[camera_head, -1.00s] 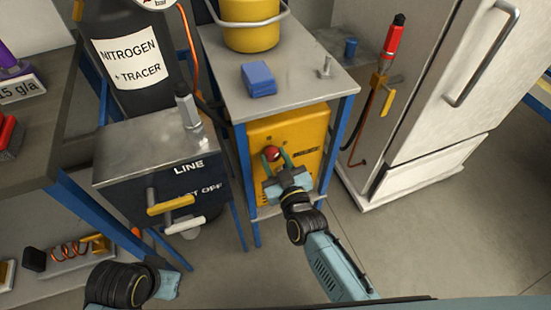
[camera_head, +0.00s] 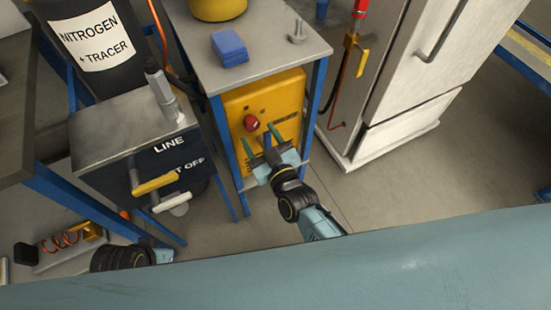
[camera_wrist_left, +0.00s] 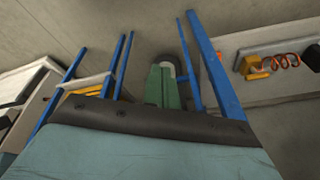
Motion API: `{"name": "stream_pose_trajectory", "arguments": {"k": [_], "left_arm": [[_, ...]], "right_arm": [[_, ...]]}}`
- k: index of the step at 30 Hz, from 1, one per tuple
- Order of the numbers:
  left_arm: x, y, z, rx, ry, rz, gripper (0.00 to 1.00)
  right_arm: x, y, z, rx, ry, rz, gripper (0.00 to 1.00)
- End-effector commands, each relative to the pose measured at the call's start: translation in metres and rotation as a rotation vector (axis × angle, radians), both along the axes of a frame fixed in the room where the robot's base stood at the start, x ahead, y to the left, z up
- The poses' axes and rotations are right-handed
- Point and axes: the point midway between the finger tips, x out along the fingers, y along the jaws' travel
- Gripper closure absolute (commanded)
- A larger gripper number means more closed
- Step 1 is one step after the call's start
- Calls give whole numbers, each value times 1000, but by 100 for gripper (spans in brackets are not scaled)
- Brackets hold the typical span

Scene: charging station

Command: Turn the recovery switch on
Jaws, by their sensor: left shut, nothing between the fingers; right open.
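The yellow machine (camera_head: 285,98) stands under the small grey table, with a round red knob (camera_head: 251,123) on its upper front. Its dark lettering is largely covered by my gripper, so I cannot read it. My right gripper (camera_head: 262,140) is open, just below and right of the red knob, apart from it in the picture. A small dark blue piece shows between its fingers; I cannot tell what it belongs to. My left gripper is low at the left; its green fingers are shut and empty in the left wrist view (camera_wrist_left: 162,84).
A grey-topped box (camera_head: 110,130) with yellow and white handles stands left of the machine. A nitrogen cylinder (camera_head: 95,35) is behind it. A blue block (camera_head: 229,48) lies on the grey table (camera_head: 265,65). A white fridge (camera_head: 405,80) stands right. Floor is clear at right.

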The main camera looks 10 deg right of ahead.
Motion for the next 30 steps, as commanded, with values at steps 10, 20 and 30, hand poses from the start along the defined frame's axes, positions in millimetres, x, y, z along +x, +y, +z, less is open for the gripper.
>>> {"name": "stream_pose_trajectory", "arguments": {"k": [10, 20, 30], "left_arm": [[-10, 24, -48, 34, 33, 2, 100], [-16, 34, -66, 46, 42, 3, 100], [-16, 34, -66, 46, 41, 2, 100]], "right_arm": [[-69, -22, 1, -1, 4, 1, 41], [-96, -31, 0, 1, 0, 1, 41], [-96, -32, -2, -2, 10, 2, 41]]}}
